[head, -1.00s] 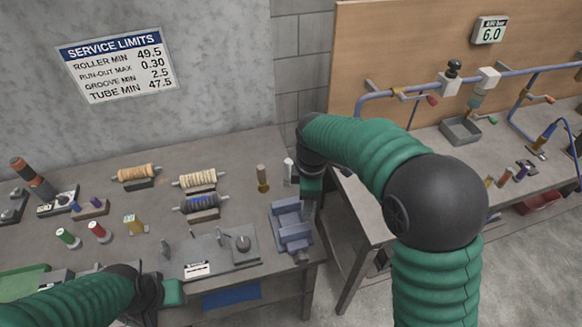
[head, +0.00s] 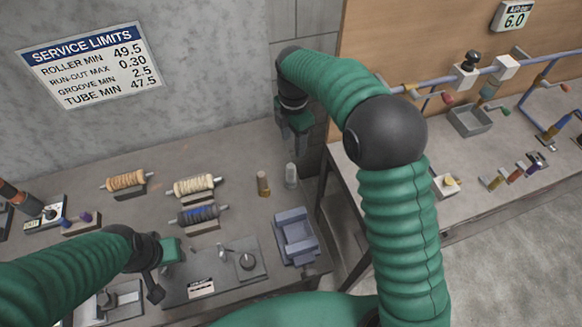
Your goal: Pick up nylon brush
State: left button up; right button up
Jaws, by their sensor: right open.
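Two small upright brushes stand near the back right of the left bench. The pale, whitish one (head: 291,176) looks like the nylon brush; the tan one (head: 263,184) stands just left of it. My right gripper (head: 301,150) is open and empty, pointing down, above the pale brush in the picture and apart from it. My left gripper (head: 160,278) is low at the left, over the bench's front part by a grey plate; its jaws are not clear.
A grey-blue cradle (head: 296,240) sits in front of the brushes. Rollers on stands, one of them tan (head: 127,181), lie to the left. A grey fixture plate (head: 215,275) is at the front. A second bench (head: 480,208) stands right, across a gap.

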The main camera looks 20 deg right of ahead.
aim_at(290, 173)
jog(key=f, duration=0.1)
jog(key=s+a+f, duration=0.1)
jog(key=f, duration=0.1)
jog(key=shift+s+a+f+p, duration=0.2)
jog(key=shift+s+f+p, duration=0.1)
jog(key=shift+f, duration=0.05)
jog(key=f, duration=0.3)
jog(key=w+a+f, duration=0.1)
jog(key=f, duration=0.1)
jog(key=shift+f+p, duration=0.25)
jog(key=shift+p, duration=0.1)
jog(key=f, duration=0.1)
jog(key=d+f+p, duration=0.1)
jog(key=f, duration=0.1)
jog(key=d+f+p, duration=0.1)
jog(key=f, duration=0.1)
jog(key=shift+s, duration=0.1)
jog(key=shift+f, duration=0.25)
jog(key=shift+a+f, duration=0.1)
jog(key=shift+a, duration=0.45)
jog(key=c, duration=0.9)
jog(key=shift+d, duration=0.15)
jog(key=shift+c, duration=1.1)
pick_arm(q)
jog(key=r, duration=0.2)
jog(key=s+a+r, duration=0.1)
jog(key=shift+r, duration=0.25)
pick_arm(e)
jog(key=shift+d, duration=0.2)
grip_shut()
